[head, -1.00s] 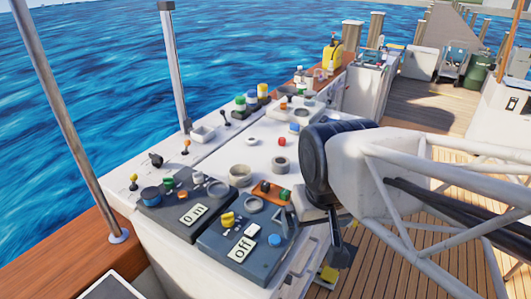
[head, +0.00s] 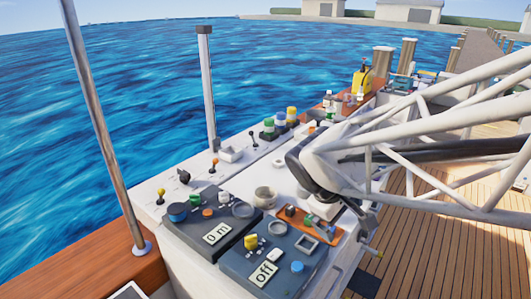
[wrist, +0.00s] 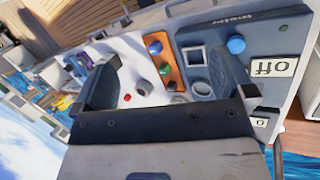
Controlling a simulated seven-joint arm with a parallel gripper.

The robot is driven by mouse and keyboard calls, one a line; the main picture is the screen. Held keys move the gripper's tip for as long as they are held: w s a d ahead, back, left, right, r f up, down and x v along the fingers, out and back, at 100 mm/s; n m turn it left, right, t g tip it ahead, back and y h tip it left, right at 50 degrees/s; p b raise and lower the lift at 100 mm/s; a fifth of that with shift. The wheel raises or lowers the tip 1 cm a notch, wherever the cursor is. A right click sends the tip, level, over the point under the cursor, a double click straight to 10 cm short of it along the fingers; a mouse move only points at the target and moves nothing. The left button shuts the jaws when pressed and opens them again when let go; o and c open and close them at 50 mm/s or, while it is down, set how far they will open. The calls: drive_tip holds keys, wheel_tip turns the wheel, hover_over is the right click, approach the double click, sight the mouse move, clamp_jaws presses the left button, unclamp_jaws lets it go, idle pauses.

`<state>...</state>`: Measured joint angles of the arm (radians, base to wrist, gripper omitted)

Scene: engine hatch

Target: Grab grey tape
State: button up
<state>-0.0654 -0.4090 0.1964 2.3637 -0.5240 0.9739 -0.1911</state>
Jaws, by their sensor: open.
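A grey-beige tape-like ring (head: 264,195) lies on the white counter behind the two dark control panels in the head view. A round grey roll (wrist: 143,87) shows on the white surface between my fingers in the wrist view; I cannot tell if it is the same one. My gripper (wrist: 166,80) is open and empty, above the counter, with its fingers apart and touching nothing that I can see. In the head view, my gripper (head: 366,224) is small and dark at the counter's right side, and my arm hides part of the counter.
The "on" panel (head: 205,235) and "off" panel (head: 250,281) carry knobs and grey rings. An orange board (wrist: 160,55) with coloured knobs lies beside them. Coloured pots (head: 280,121) stand farther back. A wooden deck (head: 440,200) is right; water lies left.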

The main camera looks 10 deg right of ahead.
drive_tip(key=w+f+n+t+h, duration=0.1)
drive_tip(key=w+f+n+h, duration=0.15)
drive_tip(key=w+n, duration=0.4)
drive_tip(key=w+f+n+t+h, duration=0.1)
drive_tip(key=w+f+n+h, duration=0.15)
drive_tip(key=w, duration=0.75)
drive_tip(key=n+t+h, duration=0.1)
drive_tip(key=n+t, duration=0.3)
drive_tip(key=n, duration=0.5)
approach(305, 186)
drive_tip(key=shift+s+a, duration=0.25)
drive_tip(key=shift+a, duration=0.15)
drive_tip(key=shift+d+f, duration=0.1)
drive_tip(key=shift+x, duration=2.9)
drive_tip(key=shift+w+d, duration=0.1)
drive_tip(key=shift+d, duration=0.05)
drive_tip(key=shift+x, duration=2.85)
drive_tip(key=shift+c, duration=0.5)
